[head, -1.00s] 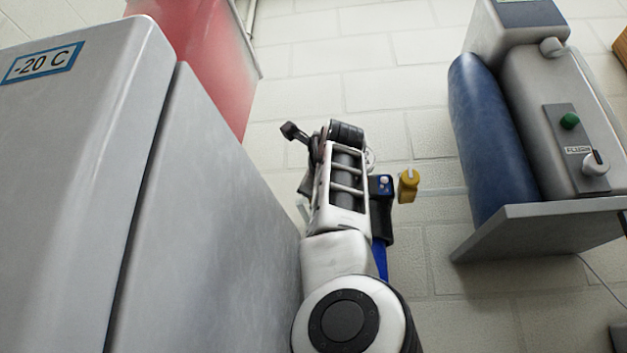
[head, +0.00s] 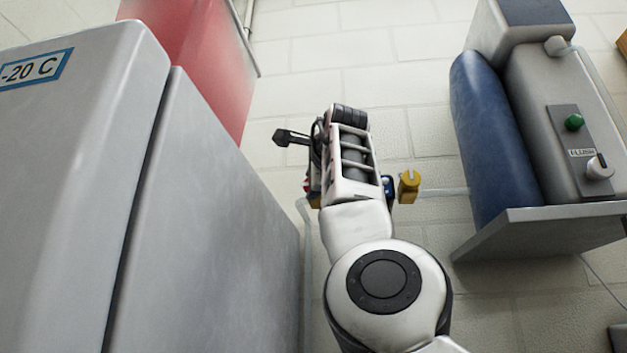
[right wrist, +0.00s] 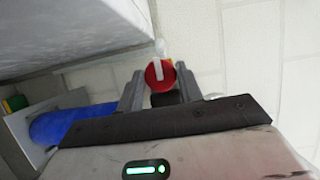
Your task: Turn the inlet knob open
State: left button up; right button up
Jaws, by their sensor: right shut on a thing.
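In the right wrist view a round red knob (right wrist: 159,77) with a white bar sits between the two fingers of my right gripper (right wrist: 160,82). The white bar points roughly up in that picture. My right gripper is shut on this knob. In the head view my right arm reaches up toward the wall, and its wrist hides the fingertips and nearly all of the knob; only a small red bit (head: 306,185) shows left of the wrist. My left gripper is in neither view.
A grey freezer (head: 205,230) marked -20 C stands close to my arm's left. A yellow fitting (head: 409,186) on a wall pipe is just right of the wrist. A shelf (head: 540,232) holding a blue cylinder (head: 490,140) and grey unit is farther right. A blue cylinder (right wrist: 70,124) shows in the wrist view.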

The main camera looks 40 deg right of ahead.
jog(key=o, duration=1)
jog(key=shift+s, duration=0.1)
pick_arm(q)
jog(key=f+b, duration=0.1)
jog(key=b, duration=0.5)
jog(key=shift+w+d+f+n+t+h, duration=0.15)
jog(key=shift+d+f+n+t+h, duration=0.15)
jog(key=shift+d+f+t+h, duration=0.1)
pick_arm(e)
jog(key=v, duration=1.5)
jog(key=shift+s+a+r, duration=0.1)
jog(key=shift+s+a, duration=0.1)
jog(key=shift+s, duration=0.1)
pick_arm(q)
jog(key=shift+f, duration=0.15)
